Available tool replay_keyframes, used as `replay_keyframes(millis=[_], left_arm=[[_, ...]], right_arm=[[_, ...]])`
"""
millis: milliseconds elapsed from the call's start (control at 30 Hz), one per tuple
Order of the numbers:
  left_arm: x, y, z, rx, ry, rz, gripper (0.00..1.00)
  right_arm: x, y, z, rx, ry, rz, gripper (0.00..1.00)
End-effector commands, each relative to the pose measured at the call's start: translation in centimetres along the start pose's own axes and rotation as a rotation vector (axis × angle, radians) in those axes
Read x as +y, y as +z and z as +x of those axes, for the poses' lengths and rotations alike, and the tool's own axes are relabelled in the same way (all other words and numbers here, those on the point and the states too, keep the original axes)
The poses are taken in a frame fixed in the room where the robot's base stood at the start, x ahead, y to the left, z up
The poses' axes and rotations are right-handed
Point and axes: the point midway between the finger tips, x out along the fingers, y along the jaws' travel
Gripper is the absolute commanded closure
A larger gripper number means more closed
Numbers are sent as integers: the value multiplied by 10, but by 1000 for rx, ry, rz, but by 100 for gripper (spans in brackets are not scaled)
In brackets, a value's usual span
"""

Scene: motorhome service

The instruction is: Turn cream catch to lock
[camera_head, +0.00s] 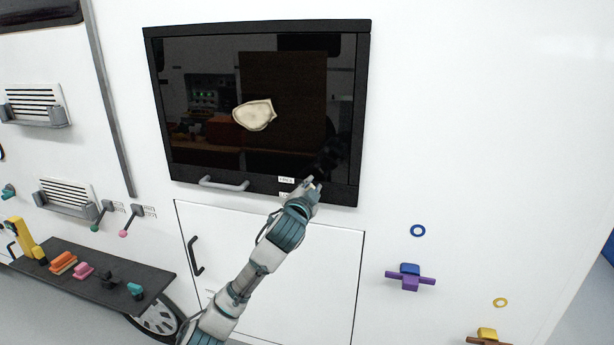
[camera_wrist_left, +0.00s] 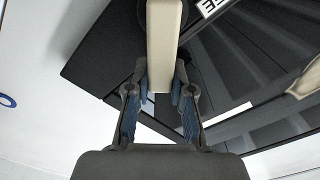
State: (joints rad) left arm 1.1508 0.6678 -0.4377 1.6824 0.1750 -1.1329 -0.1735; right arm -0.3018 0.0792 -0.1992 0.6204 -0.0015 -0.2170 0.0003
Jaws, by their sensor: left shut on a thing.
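The cream catch (camera_wrist_left: 164,42) is a pale bar that runs between the fingers of my left gripper (camera_wrist_left: 160,92) in the left wrist view. The gripper's blue-padded fingers are shut on it from both sides. In the head view my left gripper (camera_head: 312,184) is at the lower right of the black window frame (camera_head: 362,110), and it hides the catch there. A small white label (camera_head: 286,180) sits just left of the gripper, with another partly covered below it. The label's end also shows in the wrist view (camera_wrist_left: 212,6). My right gripper is not in view.
A grey handle (camera_head: 224,184) is on the window's lower edge. A cream patch (camera_head: 255,115) shows on the dark pane. Below is a white hatch with a black handle (camera_head: 195,257). A dark shelf (camera_head: 130,270) holds several small coloured parts. A purple catch (camera_head: 410,282) is at right.

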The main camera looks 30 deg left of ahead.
Motion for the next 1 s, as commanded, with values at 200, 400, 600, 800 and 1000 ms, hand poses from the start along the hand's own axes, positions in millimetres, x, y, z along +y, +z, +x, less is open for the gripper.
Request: replay_keyframes(millis=[200,400,600,800,1000], left_arm=[[10,-1,0,-4,4,207,100],[21,3,0,-3,6,395,100],[30,7,0,-3,7,562,100],[37,12,0,-2,7,689,100],[42,16,0,-2,8,770,100]], right_arm=[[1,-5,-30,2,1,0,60],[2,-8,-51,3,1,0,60],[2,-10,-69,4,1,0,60],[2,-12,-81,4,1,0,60],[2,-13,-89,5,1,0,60]])
